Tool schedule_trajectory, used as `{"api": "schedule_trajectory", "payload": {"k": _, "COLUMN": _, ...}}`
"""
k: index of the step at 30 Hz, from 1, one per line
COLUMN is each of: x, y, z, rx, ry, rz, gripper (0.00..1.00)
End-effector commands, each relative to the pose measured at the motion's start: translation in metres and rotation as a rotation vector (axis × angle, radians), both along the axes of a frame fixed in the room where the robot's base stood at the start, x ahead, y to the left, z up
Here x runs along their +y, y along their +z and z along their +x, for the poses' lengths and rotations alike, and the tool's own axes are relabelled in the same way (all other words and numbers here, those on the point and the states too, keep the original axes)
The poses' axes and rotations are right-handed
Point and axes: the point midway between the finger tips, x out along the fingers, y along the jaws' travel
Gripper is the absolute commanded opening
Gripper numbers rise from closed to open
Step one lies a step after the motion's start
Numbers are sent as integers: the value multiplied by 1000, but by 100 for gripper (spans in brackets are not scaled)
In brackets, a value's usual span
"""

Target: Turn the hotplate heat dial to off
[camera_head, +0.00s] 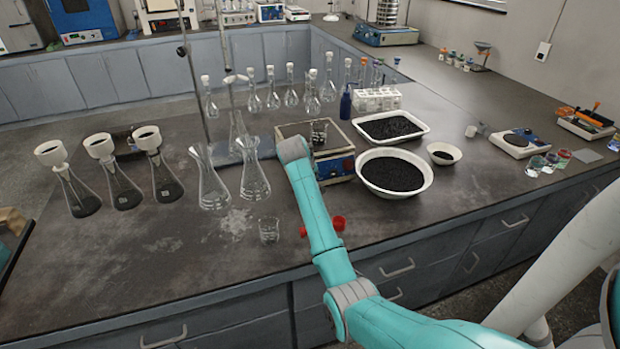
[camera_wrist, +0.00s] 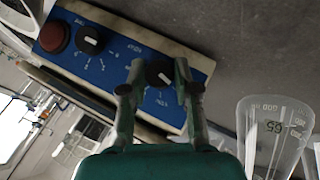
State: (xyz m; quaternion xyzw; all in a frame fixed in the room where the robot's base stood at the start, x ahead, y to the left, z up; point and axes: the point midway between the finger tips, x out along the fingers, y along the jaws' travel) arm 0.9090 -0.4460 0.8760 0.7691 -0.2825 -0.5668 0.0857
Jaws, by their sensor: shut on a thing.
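The hotplate (camera_head: 346,142) has a pale top and a blue front panel, and a glass beaker of dark material (camera_head: 319,132) stands on it. In the wrist view, its blue panel (camera_wrist: 115,72) carries two black dials and a red knob. My gripper (camera_wrist: 160,78) is shut on the black dial (camera_wrist: 159,71) nearer the panel's right end, one finger on each side. The other black dial (camera_wrist: 91,39) sits beside the red knob (camera_wrist: 54,37). The printing is too blurred to tell the setting. In the head view my arm hides my gripper and part of the panel.
Glass flasks (camera_head: 254,178) stand just left of my arm, and an empty small beaker (camera_head: 269,229) is near the front. A white bowl of black grains (camera_head: 425,189) and a white tray (camera_head: 424,129) are right of the hotplate. A red object (camera_head: 338,223) lies beside my arm.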

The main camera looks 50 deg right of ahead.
Motion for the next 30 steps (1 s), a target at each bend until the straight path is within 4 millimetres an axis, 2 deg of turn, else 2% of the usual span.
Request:
{"api": "schedule_trajectory", "payload": {"k": 18, "x": -1, "y": 1, "z": 0, "rx": 20, "ry": 17, "rz": -39, "gripper": 0}}
{"api": "schedule_trajectory", "payload": {"k": 19, "x": -1, "y": 1, "z": 0, "rx": 20, "ry": 17, "rz": -39, "gripper": 33}}
{"api": "schedule_trajectory", "payload": {"k": 21, "x": -1, "y": 1, "z": 0, "rx": 21, "ry": 16, "rz": -39, "gripper": 51}}
{"api": "schedule_trajectory", "payload": {"k": 22, "x": -1, "y": 1, "z": 0, "rx": 21, "ry": 16, "rz": -39, "gripper": 55}}
{"api": "schedule_trajectory", "payload": {"k": 30, "x": 0, "y": 0, "z": 0, "rx": 21, "ry": 17, "rz": -37, "gripper": 55}}
